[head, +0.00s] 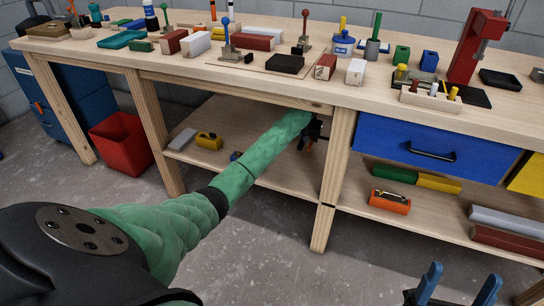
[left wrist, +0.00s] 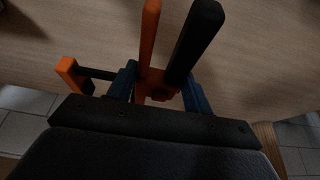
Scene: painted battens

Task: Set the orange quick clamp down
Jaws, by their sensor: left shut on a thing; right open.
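The orange quick clamp (left wrist: 150,45), with orange and black bars, is held between the blue fingers of my left gripper (left wrist: 163,85). In the left wrist view its bars point up the picture over a wooden surface, and an orange end piece sticks out to the left. In the head view my left arm reaches under the bench top, and my left gripper (head: 314,130) is small and dark beside a bench leg. I cannot tell whether the clamp touches the wood. My right gripper (head: 452,290) is open and empty at the bottom right.
The lower shelf (head: 270,172) holds a yellow block (head: 208,140) and a grey block (head: 183,138) at left. A bench leg (head: 334,175) stands just right of my left gripper. The bench top (head: 190,67) above is crowded.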

